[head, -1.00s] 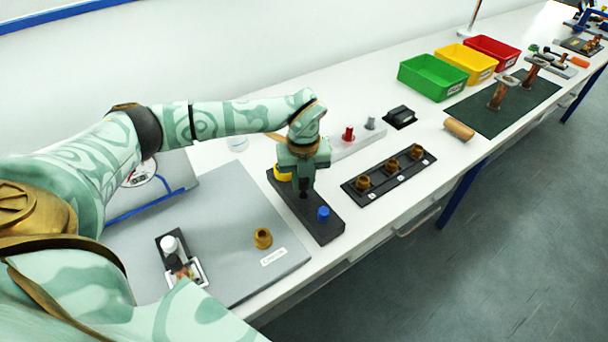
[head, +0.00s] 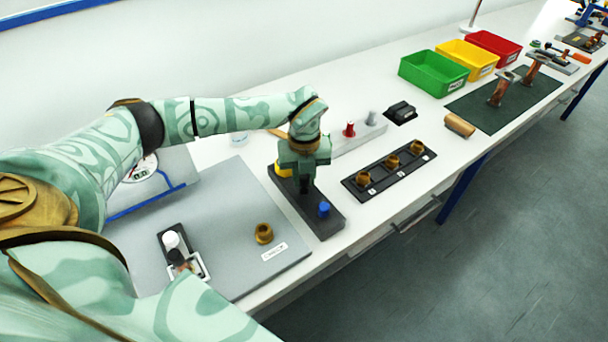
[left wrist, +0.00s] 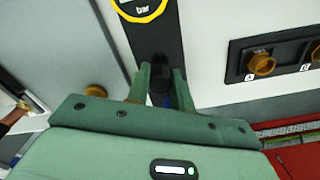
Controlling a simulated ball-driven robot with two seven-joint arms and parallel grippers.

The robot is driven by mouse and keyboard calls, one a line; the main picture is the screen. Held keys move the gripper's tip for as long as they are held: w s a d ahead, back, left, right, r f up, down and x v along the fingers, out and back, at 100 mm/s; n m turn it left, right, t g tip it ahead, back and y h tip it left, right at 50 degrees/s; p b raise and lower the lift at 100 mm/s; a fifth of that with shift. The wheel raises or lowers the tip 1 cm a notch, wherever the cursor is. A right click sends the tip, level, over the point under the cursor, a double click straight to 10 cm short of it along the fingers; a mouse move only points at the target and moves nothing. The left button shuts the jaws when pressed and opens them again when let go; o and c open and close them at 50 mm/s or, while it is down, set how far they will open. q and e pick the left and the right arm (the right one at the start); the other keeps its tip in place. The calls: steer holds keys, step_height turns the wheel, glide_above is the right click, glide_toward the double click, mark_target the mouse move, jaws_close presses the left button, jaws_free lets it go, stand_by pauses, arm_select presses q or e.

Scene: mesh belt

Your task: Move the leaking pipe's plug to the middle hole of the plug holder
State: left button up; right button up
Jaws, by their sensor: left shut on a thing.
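My left gripper (head: 304,190) points down at a black block (head: 327,228) with a yellow-rimmed gauge at one end and a blue knob (head: 323,208) at the other. In the left wrist view, its fingers (left wrist: 160,92) are shut on a dark part on this block; what that part is cannot be told. A black strip (head: 401,178) to the right carries three brass pipe fittings (head: 363,179) with letter labels. A pale rail (head: 344,143) behind it holds a red plug (head: 350,129) and a grey plug (head: 371,118). My right gripper is not in view.
A grey mat (head: 222,217) at left holds a brass ring-like fitting (head: 264,233) and a small device with a white knob (head: 171,240). Green (head: 432,73), yellow (head: 467,59) and red (head: 493,47) bins stand at the back. A tan cylinder (head: 459,125) lies near the front edge.

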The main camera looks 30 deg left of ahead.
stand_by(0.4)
arm_select(q)
steer(key=shift+p, duration=0.3)
stand_by(0.6)
steer(key=shift+f+b, duration=0.3)
steer(key=shift+f, duration=1.05)
steer(key=o, duration=1)
steer(key=shift+o, duration=0.2)
steer(key=shift+r, duration=0.15)
step_height(320, 180, up, 16)
steer(key=p, duration=0.1)
steer(key=shift+p, duration=0.4)
